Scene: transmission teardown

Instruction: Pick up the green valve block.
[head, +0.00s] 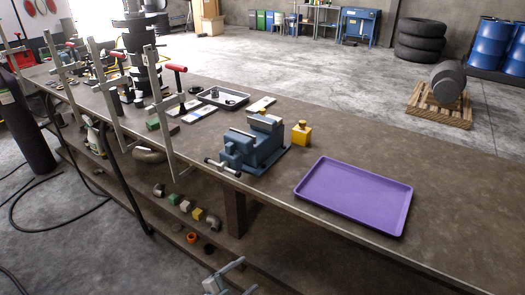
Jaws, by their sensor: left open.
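A small green block (153,124) lies on the workbench near its front edge, behind an upright metal clamp bar, left of the blue vise. A second small green piece (175,198) sits on the lower shelf among pipe fittings. I cannot tell for sure from its look which is the valve block. My left gripper (233,278) is at the bottom edge of the view, in front of the bench and well below its top. It is open and apart from both green pieces. My right gripper is not in view.
Tall clamp bars (160,115) stand along the front edge. The lower shelf (130,178) holds several fittings.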

